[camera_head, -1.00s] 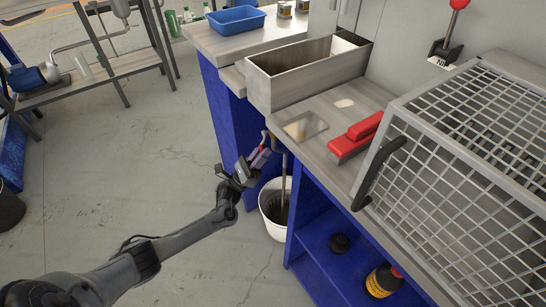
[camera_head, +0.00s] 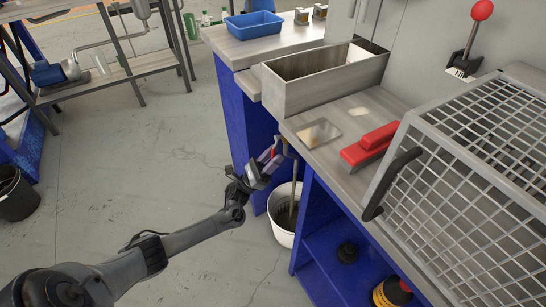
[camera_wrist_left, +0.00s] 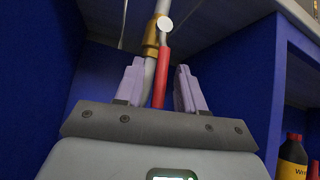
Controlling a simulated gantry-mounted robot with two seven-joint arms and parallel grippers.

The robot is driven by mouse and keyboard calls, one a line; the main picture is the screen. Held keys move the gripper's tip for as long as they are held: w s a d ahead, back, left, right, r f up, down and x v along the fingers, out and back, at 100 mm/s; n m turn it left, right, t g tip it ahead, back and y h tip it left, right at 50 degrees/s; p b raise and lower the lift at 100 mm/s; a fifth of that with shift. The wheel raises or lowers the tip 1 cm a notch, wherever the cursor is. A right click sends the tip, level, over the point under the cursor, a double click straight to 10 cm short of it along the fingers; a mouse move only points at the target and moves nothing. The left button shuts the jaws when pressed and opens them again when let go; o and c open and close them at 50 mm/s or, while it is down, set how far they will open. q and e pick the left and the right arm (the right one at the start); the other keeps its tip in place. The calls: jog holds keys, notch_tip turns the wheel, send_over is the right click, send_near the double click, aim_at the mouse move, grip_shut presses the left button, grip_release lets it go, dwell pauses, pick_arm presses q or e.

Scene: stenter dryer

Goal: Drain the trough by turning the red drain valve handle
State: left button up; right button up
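The red drain valve handle (camera_wrist_left: 162,78) hangs below a brass fitting (camera_wrist_left: 151,38) in the left wrist view, beside a grey drain pipe (camera_wrist_left: 149,80). My left gripper (camera_wrist_left: 157,86) is open, with its two purple fingers on either side of the handle and pipe and gaps showing. In the head view the left gripper (camera_head: 272,156) is at the bench's front edge, below the metal trough (camera_head: 300,96). Contact with the handle cannot be told. The trough's floor is mostly hidden. My right gripper is out of view.
A white bucket (camera_head: 276,233) stands on the floor under the pipe. Blue bench panels (camera_head: 240,130) flank the gripper. A wire-mesh guard with a black handle (camera_head: 388,185) and a red block-like tool (camera_head: 370,145) are to the right. Open floor lies left.

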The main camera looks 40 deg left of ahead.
pick_arm(q)
jog(key=v, duration=1)
jog(key=shift+s+f, duration=0.25)
jog(key=shift+s, duration=0.1)
jog(key=shift+a, duration=0.1)
dwell(6.5)
